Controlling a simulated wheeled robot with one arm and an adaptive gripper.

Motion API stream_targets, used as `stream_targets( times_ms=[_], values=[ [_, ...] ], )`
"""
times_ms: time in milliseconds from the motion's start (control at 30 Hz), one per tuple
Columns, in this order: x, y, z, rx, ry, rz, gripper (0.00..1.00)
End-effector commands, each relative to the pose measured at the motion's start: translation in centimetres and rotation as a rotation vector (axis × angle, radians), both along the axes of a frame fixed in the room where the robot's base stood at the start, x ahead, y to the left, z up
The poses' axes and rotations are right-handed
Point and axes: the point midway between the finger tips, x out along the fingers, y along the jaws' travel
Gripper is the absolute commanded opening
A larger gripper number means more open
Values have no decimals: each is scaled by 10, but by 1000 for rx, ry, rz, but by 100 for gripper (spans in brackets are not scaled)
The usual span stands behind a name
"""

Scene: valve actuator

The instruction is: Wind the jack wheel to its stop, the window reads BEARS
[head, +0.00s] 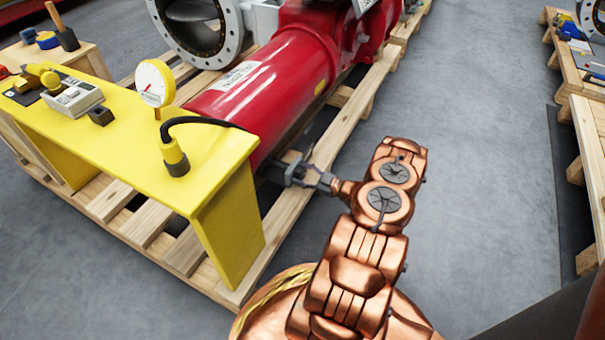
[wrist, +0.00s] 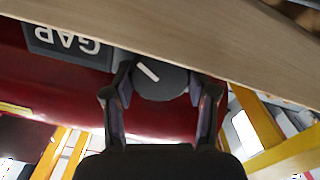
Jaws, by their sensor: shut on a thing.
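The jack wheel (wrist: 168,84), a dark round knob with a white line on its face, sits in the middle of the wrist view. My gripper (wrist: 161,92) is shut on it, one finger on each side of its rim. The white line slants from upper left to lower right. A dark window plate (wrist: 68,44) beside the wheel shows the white letters GAP, upside down in this view. In the head view my gripper (head: 298,172) is low beside the end of the red cylinder (head: 250,108); the wheel and window cannot be made out there.
A yellow bench (head: 150,150) with a dial gauge (head: 155,84) and a black cable stands left of my arm. A wooden pallet (head: 352,122) lies under the red cylinder. Grey floor is clear to the right, up to another pallet (head: 590,150).

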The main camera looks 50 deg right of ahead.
Motion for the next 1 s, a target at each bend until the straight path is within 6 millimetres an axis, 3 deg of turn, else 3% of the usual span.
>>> stream_targets(
  times_ms=[1000],
  values=[
    [0, -1, 0, 766, 234, 0, 22]
  ],
)
